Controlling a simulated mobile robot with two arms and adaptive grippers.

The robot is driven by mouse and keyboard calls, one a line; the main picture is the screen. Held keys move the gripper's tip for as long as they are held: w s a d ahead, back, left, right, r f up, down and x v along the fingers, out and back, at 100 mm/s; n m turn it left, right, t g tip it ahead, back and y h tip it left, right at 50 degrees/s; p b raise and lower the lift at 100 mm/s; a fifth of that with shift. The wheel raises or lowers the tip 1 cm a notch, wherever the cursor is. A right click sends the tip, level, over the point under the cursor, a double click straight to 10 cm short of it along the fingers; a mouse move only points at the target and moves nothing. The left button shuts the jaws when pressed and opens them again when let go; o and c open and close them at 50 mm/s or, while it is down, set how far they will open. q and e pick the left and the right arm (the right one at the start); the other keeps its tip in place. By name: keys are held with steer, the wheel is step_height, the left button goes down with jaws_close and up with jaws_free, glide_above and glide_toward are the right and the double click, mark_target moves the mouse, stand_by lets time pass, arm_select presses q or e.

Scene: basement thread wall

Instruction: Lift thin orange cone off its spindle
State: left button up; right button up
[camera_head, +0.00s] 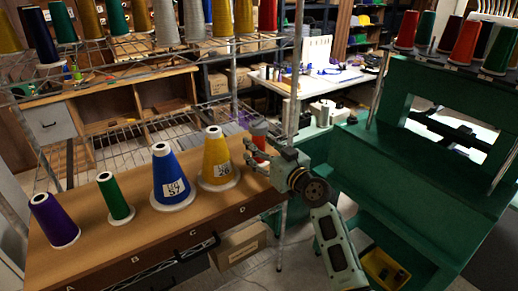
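A thin orange-red cone (259,143) stands at the right end of the wooden shelf, with a greyish upper part. My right gripper (249,154) comes in from the right, with its fingers pointing left at the cone. The two fingers look spread apart, one above the other, and partly cover the cone. Whether they touch it, and the cone's base and spindle, cannot be made out. My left gripper is not in view.
Yellow (216,158), blue (171,176), green (115,197) and purple (54,220) cones stand in a row on the wooden shelf (110,248). A wire rack with more cones is above. A green machine (400,175) stands at the right.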

mark_target(260, 122)
steer(key=c, duration=1)
step_height(260, 122, up, 6)
steer(key=p, duration=0.4)
steer(key=shift+r+p, duration=0.8)
steer(key=shift+r, duration=0.1)
steer(key=shift+r+p, duration=1.35)
steer(key=shift+r, duration=0.6)
